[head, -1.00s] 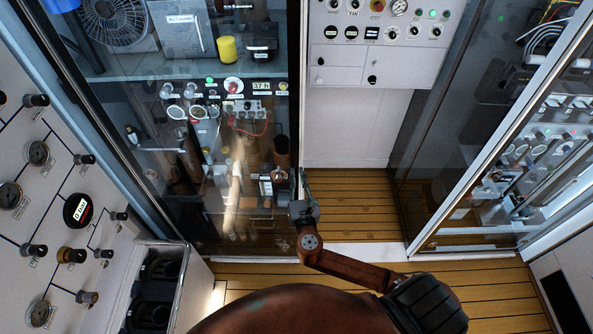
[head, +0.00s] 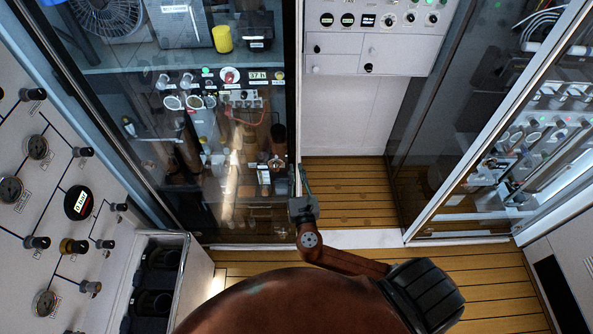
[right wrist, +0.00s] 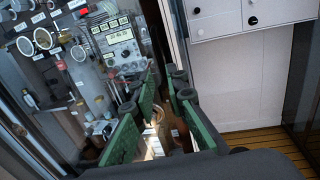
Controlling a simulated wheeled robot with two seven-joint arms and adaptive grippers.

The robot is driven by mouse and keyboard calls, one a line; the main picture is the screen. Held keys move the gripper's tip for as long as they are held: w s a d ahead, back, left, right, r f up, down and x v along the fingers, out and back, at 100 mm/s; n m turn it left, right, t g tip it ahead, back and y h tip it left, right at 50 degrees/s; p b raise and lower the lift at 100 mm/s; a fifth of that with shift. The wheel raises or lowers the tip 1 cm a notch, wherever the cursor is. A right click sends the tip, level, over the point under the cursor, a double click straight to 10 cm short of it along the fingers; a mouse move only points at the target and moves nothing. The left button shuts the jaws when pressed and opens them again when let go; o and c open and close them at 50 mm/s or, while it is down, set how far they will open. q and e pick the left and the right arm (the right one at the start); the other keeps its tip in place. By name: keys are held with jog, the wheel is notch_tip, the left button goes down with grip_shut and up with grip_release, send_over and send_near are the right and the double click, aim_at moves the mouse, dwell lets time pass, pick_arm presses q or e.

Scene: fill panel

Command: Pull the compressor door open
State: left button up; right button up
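The compressor door (head: 225,215) appears to be the tall dark-framed glass panel at the left in the head view, with pipes and gauges behind it. Its glass also shows at the left of the right wrist view (right wrist: 60,110). My right gripper (head: 302,182) is at the lower right edge of this panel. In the right wrist view its green-padded fingers (right wrist: 160,92) stand apart, with a gap between them. The door's handle is not clearly visible, and whether the fingers touch the door edge is unclear. My left gripper is not in view.
A white wall panel with gauges (head: 38,147) and an open bin (head: 155,280) stand at the left. A control panel (head: 370,50) is at the back. Another glass-fronted cabinet (head: 500,150) stands at the right. Wooden floor (head: 350,195) between the cabinets is clear.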

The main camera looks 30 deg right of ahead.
dwell(0.4)
